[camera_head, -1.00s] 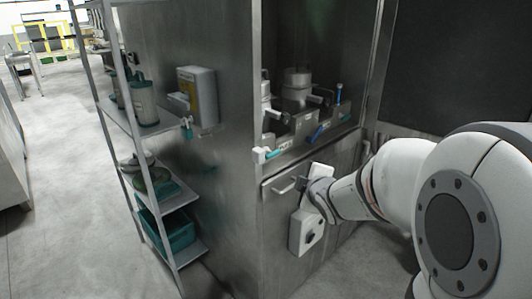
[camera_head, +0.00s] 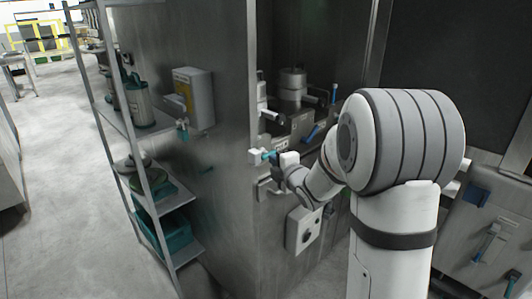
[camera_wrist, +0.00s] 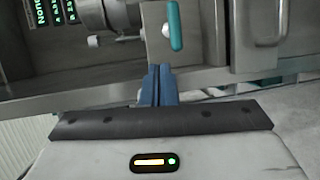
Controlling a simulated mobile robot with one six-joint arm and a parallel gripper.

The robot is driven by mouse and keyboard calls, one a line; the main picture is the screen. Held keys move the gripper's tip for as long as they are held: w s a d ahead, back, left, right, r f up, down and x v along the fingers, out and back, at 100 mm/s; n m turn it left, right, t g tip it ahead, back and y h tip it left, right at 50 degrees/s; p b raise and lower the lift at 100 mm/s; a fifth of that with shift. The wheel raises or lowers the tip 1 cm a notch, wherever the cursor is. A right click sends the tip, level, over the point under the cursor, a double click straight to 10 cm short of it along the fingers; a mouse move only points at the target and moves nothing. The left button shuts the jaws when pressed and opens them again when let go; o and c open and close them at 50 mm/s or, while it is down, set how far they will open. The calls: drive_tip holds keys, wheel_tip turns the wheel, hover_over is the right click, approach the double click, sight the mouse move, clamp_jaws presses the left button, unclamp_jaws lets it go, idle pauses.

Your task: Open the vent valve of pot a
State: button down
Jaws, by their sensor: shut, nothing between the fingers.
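Two steel pots stand in the recess of the steel cabinet, one (camera_head: 292,88) in full view and one (camera_head: 262,88) partly cut off by the wall. I cannot tell which is pot a. A teal lever (camera_head: 268,155) sits at the recess's front edge beside a white block (camera_head: 255,157). In the wrist view a teal lever (camera_wrist: 175,25) stands upright on a steel plate. My gripper (camera_wrist: 158,69) is shut and empty, its blue fingers just below that lever, apart from it in the picture. A blue lever (camera_head: 311,132) lies farther right.
A box with knobs (camera_head: 304,231) is on the cabinet front below my gripper. A shelf rack (camera_head: 150,125) with canisters and a teal bin (camera_head: 166,232) stands at left. A display with green text (camera_wrist: 57,12) is at the wrist view's top left.

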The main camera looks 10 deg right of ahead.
sight(266, 155)
drive_tip(key=shift+b+x, duration=1.2)
drive_tip(key=shift+x, duration=2.05)
drive_tip(key=shift+f, duration=0.2)
